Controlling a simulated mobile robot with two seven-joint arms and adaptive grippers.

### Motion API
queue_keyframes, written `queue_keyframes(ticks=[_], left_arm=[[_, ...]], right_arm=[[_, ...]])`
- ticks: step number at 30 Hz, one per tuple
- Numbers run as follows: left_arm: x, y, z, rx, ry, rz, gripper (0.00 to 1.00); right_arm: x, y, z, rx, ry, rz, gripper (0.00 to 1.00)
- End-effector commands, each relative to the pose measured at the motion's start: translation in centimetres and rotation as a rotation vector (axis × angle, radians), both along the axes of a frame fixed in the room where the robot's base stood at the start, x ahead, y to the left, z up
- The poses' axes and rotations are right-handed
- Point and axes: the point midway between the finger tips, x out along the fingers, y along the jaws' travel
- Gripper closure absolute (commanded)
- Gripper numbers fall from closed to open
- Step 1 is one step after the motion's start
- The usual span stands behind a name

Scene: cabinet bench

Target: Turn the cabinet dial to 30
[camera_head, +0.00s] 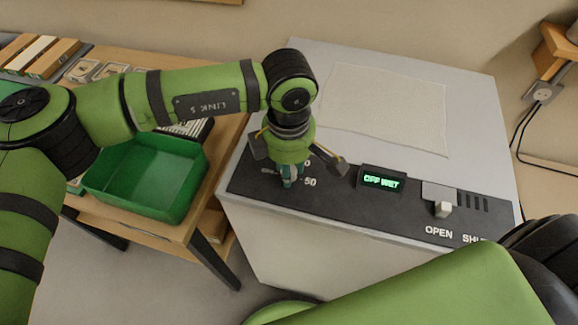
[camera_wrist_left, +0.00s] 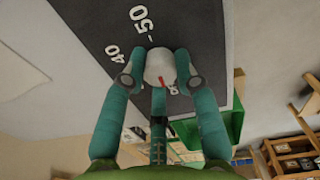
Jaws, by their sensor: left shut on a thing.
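The cabinet dial (camera_wrist_left: 159,64) is a pale round knob on the dark panel (camera_wrist_left: 85,20) in the left wrist view. A short red mark shows on its lower part. My left gripper (camera_wrist_left: 160,78) is shut on the dial, with teal fingers around its sides. White labels 50 and 40 are readable; another label below the dial is partly covered by the fingers. In the head view my left gripper (camera_head: 289,180) reaches down to the panel and hides the dial. A label 50 shows beside it. My right gripper is not in view.
The cabinet (camera_head: 300,245) has a green display (camera_head: 381,183) reading "OFF WET" and a pale switch (camera_head: 443,209) above "OPEN". A sheet (camera_head: 385,105) lies on its top. A green bin (camera_head: 150,185) stands on the wooden bench at left. My right arm fills the lower right.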

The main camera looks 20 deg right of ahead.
Motion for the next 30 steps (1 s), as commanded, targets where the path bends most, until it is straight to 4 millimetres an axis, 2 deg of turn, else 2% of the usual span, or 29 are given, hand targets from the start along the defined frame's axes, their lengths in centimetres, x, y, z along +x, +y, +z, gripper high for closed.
queue_keyframes(ticks=[8, 18, 30], left_arm=[[0.1, 0.0, -0.9, 0.001, -0.003, -0.165, 1.00], [0.0, 0.0, -0.8, 0.000, -0.001, -0.480, 1.00], [0.0, 0.0, -0.3, 0.001, 0.001, -0.817, 1.00]], right_arm=[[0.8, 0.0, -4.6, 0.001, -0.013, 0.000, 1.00], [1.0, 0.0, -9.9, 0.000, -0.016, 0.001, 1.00], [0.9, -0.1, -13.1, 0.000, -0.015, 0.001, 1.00]])
